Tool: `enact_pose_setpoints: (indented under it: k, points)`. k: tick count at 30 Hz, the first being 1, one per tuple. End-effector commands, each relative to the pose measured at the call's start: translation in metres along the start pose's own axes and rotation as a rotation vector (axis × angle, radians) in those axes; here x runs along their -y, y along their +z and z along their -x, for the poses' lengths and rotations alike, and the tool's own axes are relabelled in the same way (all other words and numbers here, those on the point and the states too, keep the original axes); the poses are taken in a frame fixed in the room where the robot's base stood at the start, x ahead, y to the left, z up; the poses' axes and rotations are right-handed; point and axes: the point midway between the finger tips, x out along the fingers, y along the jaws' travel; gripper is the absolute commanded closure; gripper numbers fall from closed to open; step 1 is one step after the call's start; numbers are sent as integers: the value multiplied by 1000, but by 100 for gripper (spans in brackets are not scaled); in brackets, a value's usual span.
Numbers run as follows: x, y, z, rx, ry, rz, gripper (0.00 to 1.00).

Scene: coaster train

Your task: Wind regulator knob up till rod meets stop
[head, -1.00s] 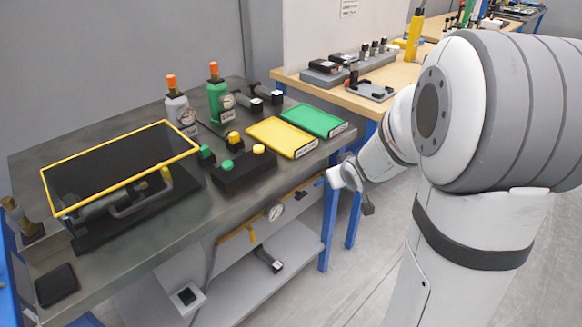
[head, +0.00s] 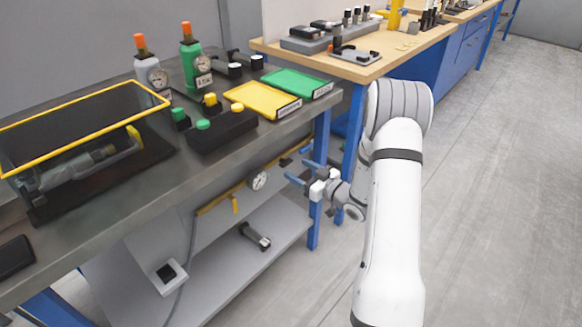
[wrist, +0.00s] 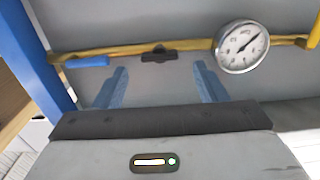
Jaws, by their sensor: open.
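Two regulators stand at the back of the metal bench: a grey one with an orange knob (head: 140,41) and a green one with an orange knob (head: 186,28). Each has a round gauge beside it. A cylinder (head: 85,165) lies under a clear guard with a yellow frame (head: 70,120) at the left; I cannot make out its rod or stop clearly. My gripper (head: 298,170) is open and empty beside the bench's front edge, lower than the top and well away from the knobs. Its two blue fingers show in the wrist view (wrist: 160,75).
A yellow pipe (wrist: 135,50) with a gauge (wrist: 241,46) and a blue lever (wrist: 86,61) runs under the bench, ahead of my gripper. A button box (head: 222,130), a yellow tray (head: 262,99) and a green tray (head: 297,82) occupy the benchtop. Floor at right is clear.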

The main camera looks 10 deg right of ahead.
Motion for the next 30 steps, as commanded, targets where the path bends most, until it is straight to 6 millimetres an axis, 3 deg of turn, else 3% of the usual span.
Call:
enact_pose_setpoints:
  k: [7,19,30]
  points:
    - [0,1,-35,1,0,1,35]
    - [-1,0,-43,2,4,0,35]
    - [-1,0,-43,2,4,0,66]
